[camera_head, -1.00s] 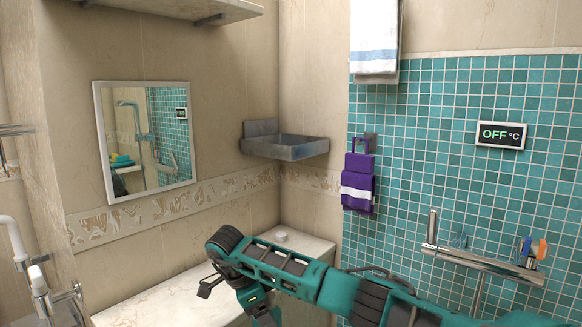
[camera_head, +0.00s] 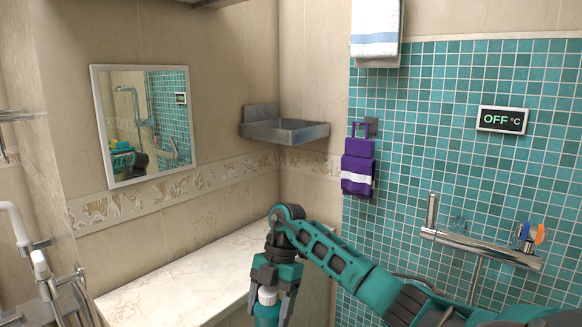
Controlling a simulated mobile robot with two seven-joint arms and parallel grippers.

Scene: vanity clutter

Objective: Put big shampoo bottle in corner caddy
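The corner caddy (camera_head: 287,132) is a grey metal tray fixed in the wall corner, and its inside looks empty. My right gripper (camera_head: 271,298) points down in front of the counter, below the caddy. Its fingers close around a teal bottle with a white cap (camera_head: 267,297), which appears to be the big shampoo bottle. The bottle's lower part is cut off by the bottom edge of the view. My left gripper is not in view.
The pale marble counter (camera_head: 175,275) is clear where it shows. A mirror (camera_head: 145,125) hangs on the left wall. A metal shower bar (camera_head: 480,248) sits at right.

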